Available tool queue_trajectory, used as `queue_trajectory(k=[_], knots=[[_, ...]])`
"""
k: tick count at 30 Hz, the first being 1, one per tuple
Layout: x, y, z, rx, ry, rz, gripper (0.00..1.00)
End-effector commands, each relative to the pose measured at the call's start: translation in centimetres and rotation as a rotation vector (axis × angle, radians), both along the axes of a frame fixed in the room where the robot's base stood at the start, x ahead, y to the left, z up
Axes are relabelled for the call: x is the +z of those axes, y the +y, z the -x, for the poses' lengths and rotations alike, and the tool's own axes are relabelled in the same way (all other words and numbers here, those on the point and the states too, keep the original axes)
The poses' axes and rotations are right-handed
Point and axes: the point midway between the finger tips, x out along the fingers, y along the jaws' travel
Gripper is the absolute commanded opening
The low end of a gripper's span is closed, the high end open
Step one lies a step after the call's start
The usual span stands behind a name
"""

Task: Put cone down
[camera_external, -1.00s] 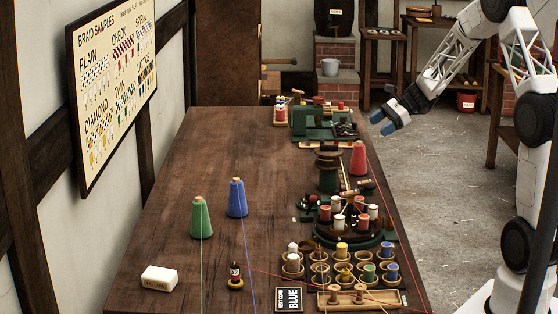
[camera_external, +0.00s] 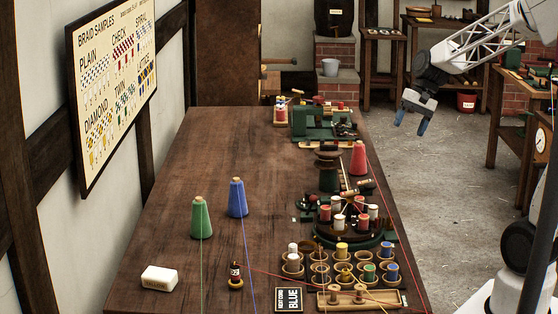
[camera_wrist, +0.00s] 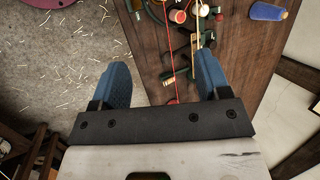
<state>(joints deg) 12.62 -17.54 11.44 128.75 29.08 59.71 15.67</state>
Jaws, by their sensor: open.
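A red cone (camera_external: 358,159) stands upright on the right side of the wooden table, with a red thread running from it toward the front right. A green cone (camera_external: 201,217) and a blue cone (camera_external: 237,198) stand upright on the table's left front part, each with a thread running forward. My gripper (camera_external: 413,117) is open and empty, up to the right of the table and apart from every cone. In the wrist view my gripper (camera_wrist: 163,85) shows two spread blue fingers with nothing held between them.
A round stand with bobbins (camera_external: 350,225) and several bobbin cups (camera_external: 341,264) fill the table's right front. A green machine (camera_external: 318,122) stands at the far end. A white block (camera_external: 160,279) and a small bottle (camera_external: 235,274) sit at the front left. The table's left middle (camera_external: 220,150) is clear.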

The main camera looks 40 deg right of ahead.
Motion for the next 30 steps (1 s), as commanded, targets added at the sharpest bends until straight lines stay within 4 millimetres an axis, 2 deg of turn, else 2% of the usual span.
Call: queue_trajectory(k=[3,8,18,24,30], knots=[[0.5,1.1,3.2,0.109,-0.043,0.084,0.70],[1.0,2.0,7.1,0.251,-0.098,0.195,0.70],[1.1,2.7,14.5,0.542,-0.212,0.424,0.70],[1.0,2.6,16.9,0.647,-0.253,0.510,0.70],[0.8,2.5,17.6,0.679,-0.263,0.535,0.70]])
